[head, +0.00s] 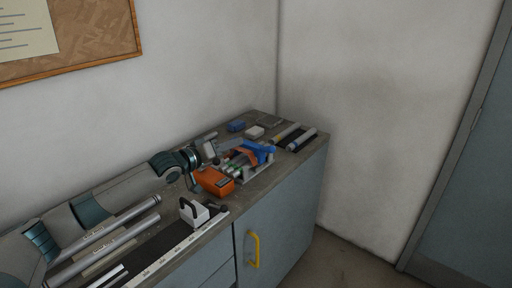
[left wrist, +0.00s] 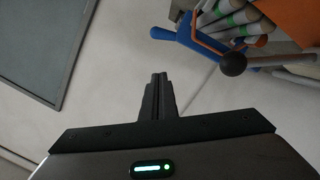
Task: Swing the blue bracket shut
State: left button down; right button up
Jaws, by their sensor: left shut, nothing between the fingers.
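The blue bracket (head: 268,149) is at the right end of a frame jig on the bench, beside several grey tubes with green bands (head: 236,163). I cannot tell how far the bracket is swung. My left gripper (head: 214,149) is to the left of the bracket, above the bench. Its fingers (left wrist: 159,78) are shut, empty and apart from the bracket. My right gripper is not in view.
An orange box (head: 213,181) stands in front of the jig. A white block with a black handle (head: 193,213) is by a ruler strip (head: 178,250). A blue block (head: 236,126), a pale block (head: 255,132) and loose tubes (head: 301,139) lie at the far end.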

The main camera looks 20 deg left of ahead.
pick_arm(q)
jog(key=w+d+f+p, duration=0.4)
jog(key=w+d+p, duration=0.1)
jog(key=w, duration=0.3)
jog(key=shift+w+d+p, duration=0.3)
jog(key=shift+d+p, duration=0.1)
jog(key=shift+d, duration=0.4)
jog(key=shift+f, duration=0.1)
